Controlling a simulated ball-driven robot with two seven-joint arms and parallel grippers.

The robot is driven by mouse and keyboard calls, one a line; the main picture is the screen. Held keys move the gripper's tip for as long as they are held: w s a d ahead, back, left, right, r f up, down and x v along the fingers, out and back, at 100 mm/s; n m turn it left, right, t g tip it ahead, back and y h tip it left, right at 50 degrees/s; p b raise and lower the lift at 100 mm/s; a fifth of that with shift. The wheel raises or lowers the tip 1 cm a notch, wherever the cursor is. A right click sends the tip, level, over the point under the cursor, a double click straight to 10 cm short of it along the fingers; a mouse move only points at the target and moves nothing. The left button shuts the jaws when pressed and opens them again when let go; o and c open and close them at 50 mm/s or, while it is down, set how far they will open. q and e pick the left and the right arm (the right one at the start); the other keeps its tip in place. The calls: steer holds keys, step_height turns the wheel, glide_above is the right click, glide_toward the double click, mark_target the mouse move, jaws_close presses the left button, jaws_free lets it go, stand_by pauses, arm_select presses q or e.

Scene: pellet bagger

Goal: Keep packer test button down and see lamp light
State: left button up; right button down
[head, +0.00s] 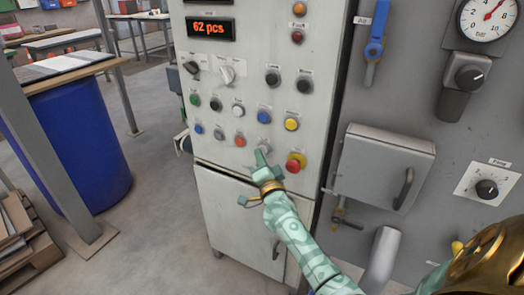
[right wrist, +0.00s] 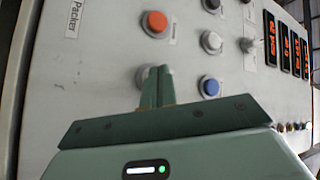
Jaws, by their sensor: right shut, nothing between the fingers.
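The control panel (head: 225,90) is a pale cabinet front with several rows of coloured buttons and lamps. My right gripper (head: 261,153) is shut and empty, its fingertips at a grey-white button (head: 264,144) in the lowest row. In the right wrist view the closed fingertips (right wrist: 157,72) overlap that button (right wrist: 142,76) and partly hide it. I cannot tell whether they touch it or whether it is pressed. A label "Packer" (right wrist: 73,17) is on the panel there. I cannot tell which lamp is the test lamp, or whether it is lit. My left gripper is not in view.
A lit display (head: 209,27) reads "62 pcs". A grey box (head: 381,165) projects farther right.

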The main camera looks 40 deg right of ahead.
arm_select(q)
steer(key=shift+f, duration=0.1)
arm_select(e)
steer(key=shift+w+d, duration=0.2)
steer(key=shift+d, duration=0.25)
stand_by(1.4)
steer(key=shift+a, duration=0.1)
stand_by(1.0)
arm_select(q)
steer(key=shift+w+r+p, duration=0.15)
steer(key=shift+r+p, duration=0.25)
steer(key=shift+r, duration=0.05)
arm_select(e)
steer(key=shift+s+a, duration=0.35)
steer(key=shift+a, duration=0.4)
arm_select(q)
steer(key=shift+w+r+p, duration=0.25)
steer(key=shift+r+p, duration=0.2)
steer(key=shift+p, duration=0.1)
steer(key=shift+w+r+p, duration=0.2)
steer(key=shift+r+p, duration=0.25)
steer(key=shift+p, duration=0.05)
arm_select(e)
steer(key=a, duration=0.1)
steer(key=s+a, duration=0.1)
steer(key=a, duration=0.1)
steer(key=s+a, duration=0.1)
steer(key=shift+a, duration=0.35)
